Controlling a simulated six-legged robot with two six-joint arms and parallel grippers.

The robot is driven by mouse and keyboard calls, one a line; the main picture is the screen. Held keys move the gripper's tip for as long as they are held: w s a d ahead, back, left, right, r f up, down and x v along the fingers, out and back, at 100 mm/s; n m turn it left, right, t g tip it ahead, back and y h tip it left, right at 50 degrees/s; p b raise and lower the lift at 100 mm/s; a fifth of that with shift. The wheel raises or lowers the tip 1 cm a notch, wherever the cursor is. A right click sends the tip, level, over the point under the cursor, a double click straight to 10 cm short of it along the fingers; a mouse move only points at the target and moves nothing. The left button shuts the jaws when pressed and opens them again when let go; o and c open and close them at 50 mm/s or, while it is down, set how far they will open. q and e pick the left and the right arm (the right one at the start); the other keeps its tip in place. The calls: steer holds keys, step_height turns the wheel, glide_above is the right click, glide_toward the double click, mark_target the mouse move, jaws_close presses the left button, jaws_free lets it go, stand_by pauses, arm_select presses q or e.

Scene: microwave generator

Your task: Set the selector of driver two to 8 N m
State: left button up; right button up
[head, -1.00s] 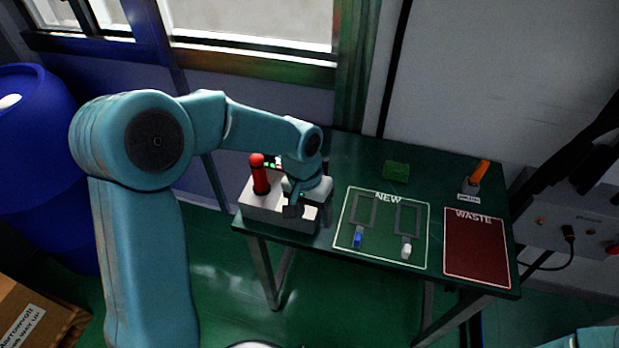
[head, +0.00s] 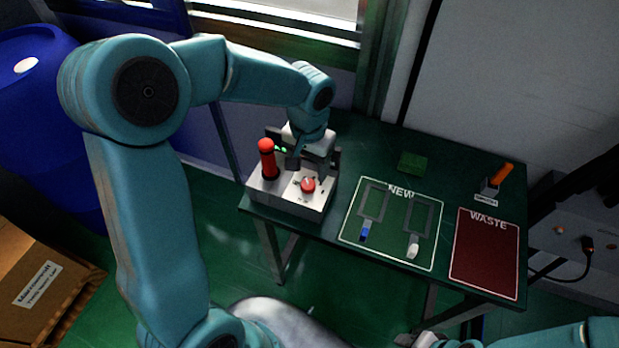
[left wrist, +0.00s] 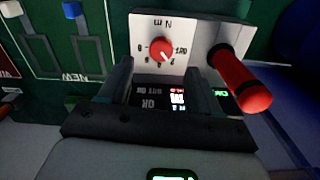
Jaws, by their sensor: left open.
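My right gripper (head: 428,341) is partly cut off at the bottom edge.
A small lit display (left wrist: 165,97) lies between my left fingers in the wrist view. Right of the box are a green NEW mat (head: 392,245) and a red WASTE mat (head: 487,250). An orange-handled tool (head: 502,175) and a green block (head: 412,162) stand behind.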

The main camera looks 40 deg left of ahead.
mark_target(308, 184)
arm_select(q)
step_height(308, 184, down, 7)
steer(key=shift+a, duration=0.15)
steer(key=c, duration=1)
